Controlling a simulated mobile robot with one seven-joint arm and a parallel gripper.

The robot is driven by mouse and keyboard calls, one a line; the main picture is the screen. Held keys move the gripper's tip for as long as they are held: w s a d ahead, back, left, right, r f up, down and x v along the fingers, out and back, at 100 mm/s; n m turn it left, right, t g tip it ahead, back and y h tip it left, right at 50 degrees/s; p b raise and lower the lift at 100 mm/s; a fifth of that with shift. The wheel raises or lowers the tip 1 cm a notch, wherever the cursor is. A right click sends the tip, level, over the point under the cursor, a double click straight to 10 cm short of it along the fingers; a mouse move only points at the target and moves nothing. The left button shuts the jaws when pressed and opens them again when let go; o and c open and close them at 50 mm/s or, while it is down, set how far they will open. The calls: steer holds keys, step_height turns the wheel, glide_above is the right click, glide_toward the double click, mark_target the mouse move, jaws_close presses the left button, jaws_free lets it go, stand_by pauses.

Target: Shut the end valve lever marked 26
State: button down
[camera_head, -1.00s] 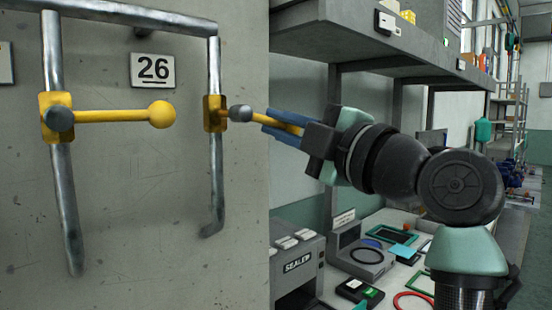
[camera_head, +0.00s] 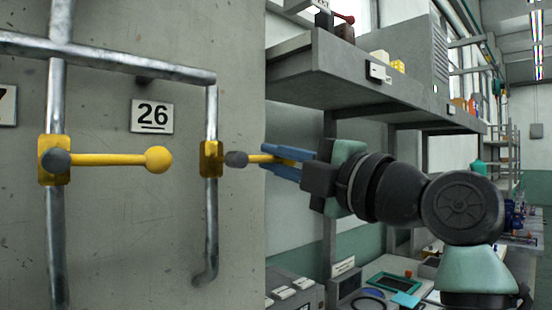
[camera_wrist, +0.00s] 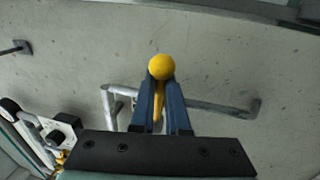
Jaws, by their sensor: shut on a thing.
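The number plate 26 (camera_head: 152,116) is on the grey wall, just left of the right-hand pipe (camera_head: 211,115). That pipe carries a yellow valve body (camera_head: 209,159) with a grey pivot and a yellow lever (camera_head: 254,158). The lever points right, nearly level and across the upright pipe. My gripper (camera_head: 270,160) is shut on it with two blue fingers. In the wrist view the lever's yellow ball (camera_wrist: 161,67) shows just beyond the fingertips, and its rod runs between the fingers. The fingers partly hide the lever in the head view.
A second yellow valve lever (camera_head: 115,160) with a ball end sits on the left pipe, also pointing right, left of plate 26. A shelf (camera_head: 400,95) overhangs a cluttered bench behind my arm. The wall ends just right of the held valve.

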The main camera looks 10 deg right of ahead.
steer(key=c, duration=0.9)
jaws_free()
steer(key=shift+w+d+r, duration=0.15)
steer(key=shift+d+r, duration=0.05)
steer(key=shift+d, duration=0.05)
steer(key=shift+o, duration=0.4)
steer(key=shift+w+d+f, duration=0.1)
steer(key=shift+f, duration=0.05)
steer(key=shift+s, duration=0.25)
steer(key=b+v, duration=0.1)
steer(key=v, duration=1.1)
steer(key=shift+s+d+b, duration=0.15)
steer(key=shift+d+b, duration=0.1)
steer(key=shift+b, duration=0.05)
steer(key=shift+f, duration=0.1)
